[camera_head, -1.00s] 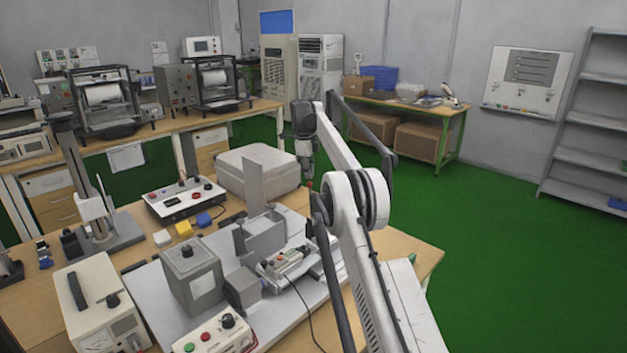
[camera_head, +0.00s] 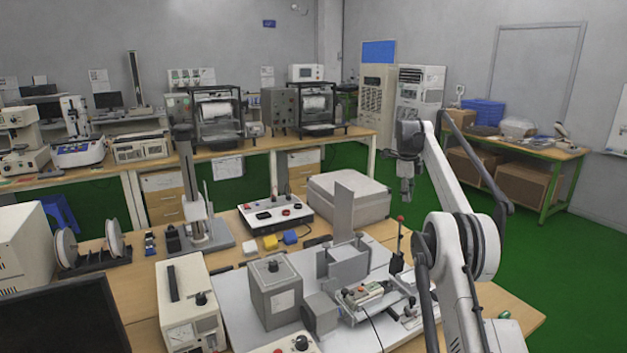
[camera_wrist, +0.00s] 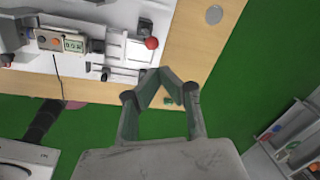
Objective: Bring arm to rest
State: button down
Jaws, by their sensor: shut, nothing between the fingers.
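The fingertips look small in the head view. My gripper appears apart from everything on the bench.
A test fixture (camera_head: 345,262) with a red-knobbed lever (camera_head: 401,219) stands near my arm; the red knob (camera_wrist: 151,43) also shows in the wrist view. A grey case (camera_head: 348,199) lies behind it. A green-framed table (camera_head: 520,150) stands at the back right. Green floor between is clear.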

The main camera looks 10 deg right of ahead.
jog(key=s+a+r+n, duration=0.3)
jog(key=a+r+n, duration=0.15)
jog(key=r, duration=0.25)
jog(key=s+a+r+n+t+b, duration=0.1)
jog(key=s+a+r+n+t, duration=0.1)
jog(key=s+a+r+n, duration=0.6)
jog(key=s+a+r+n+t+b, duration=0.15)
jog(key=s+a, duration=0.35)
jog(key=s, duration=0.6)
jog(key=s+a+f+n+t+b, duration=0.1)
jog(key=s+a+f+n, duration=0.2)
jog(key=s, duration=0.6)
jog(key=s+a+f+n, duration=0.3)
jog(key=s+a, duration=0.1)
jog(key=s, duration=0.4)
jog(key=s+a+f+n+t, duration=0.1)
jog(key=s+f+n, duration=0.2)
jog(key=s+f, duration=0.4)
jog(key=s+a+f+n+t+y+b, duration=0.1)
jog(key=s+f+n, duration=0.3)
jog(key=s, duration=0.6)
notch_tip(320, 180, down, 3)
jog(key=shift+s+a+r, duration=0.1)
jog(key=shift+s+a, duration=0.1)
jog(key=shift+a, duration=0.6)
